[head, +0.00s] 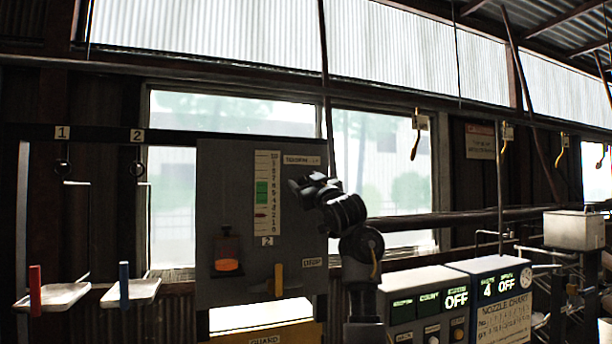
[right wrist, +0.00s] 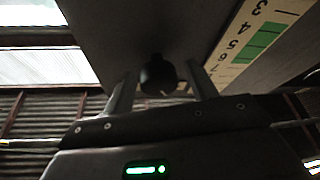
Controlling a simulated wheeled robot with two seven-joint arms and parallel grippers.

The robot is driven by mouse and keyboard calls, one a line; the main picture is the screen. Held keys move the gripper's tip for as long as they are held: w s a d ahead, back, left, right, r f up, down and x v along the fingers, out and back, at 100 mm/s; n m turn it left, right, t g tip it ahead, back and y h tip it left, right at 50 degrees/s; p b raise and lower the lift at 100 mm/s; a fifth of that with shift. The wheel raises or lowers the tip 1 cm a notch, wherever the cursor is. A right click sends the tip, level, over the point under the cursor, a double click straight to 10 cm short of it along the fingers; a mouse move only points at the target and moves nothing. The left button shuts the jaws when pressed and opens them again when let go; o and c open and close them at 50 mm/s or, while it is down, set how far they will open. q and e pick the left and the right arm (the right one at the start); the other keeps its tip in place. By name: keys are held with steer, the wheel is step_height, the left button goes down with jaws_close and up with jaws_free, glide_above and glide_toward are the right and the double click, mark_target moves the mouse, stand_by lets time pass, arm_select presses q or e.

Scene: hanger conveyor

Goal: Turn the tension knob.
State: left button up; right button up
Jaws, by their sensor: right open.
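The grey panel (head: 225,170) carries a small label that seems to read TENSION (head: 301,160) at its upper right. In the head view my right gripper (head: 300,186) is against the panel's right side, just below that label, and hides the knob. In the right wrist view the dark round tension knob (right wrist: 158,73) sits between the two open fingers, with a gap visible on each side. A vertical scale (head: 267,180) has a green band, and a red pointer (head: 261,215) stands below that band. My left gripper is not in view.
An orange-lit lamp (head: 227,264) and an orange lever (head: 278,280) are low on the panel. Two control boxes (head: 425,285) (head: 490,264) with lit OFF displays stand at right. Hanging trays (head: 70,295) (head: 145,290) with a red and a blue clip are at left.

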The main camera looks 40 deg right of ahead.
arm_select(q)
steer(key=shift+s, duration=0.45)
arm_select(e)
steer(key=shift+d, duration=0.15)
steer(key=c, duration=1)
arm_select(q)
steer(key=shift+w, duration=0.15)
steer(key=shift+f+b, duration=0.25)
steer(key=shift+b, duration=0.05)
arm_select(e)
steer(key=shift+f+m, duration=0.1)
steer(key=shift+m, duration=0.3)
steer(key=shift+m+h+b, duration=0.35)
steer(key=shift+m+h, duration=0.25)
steer(key=shift+m, duration=0.2)
steer(key=m+h+b, duration=0.1)
steer(key=m+h, duration=0.1)
steer(key=m, duration=0.1)
steer(key=shift+m+g, duration=0.3)
steer(key=m+h, duration=0.1)
steer(key=m, duration=0.2)
steer(key=shift+g+h, duration=0.3)
steer(key=shift+g, duration=0.1)
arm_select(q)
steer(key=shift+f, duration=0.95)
arm_select(e)
steer(key=shift+m+g+h, duration=0.6)
steer(key=shift+m, duration=1.5)
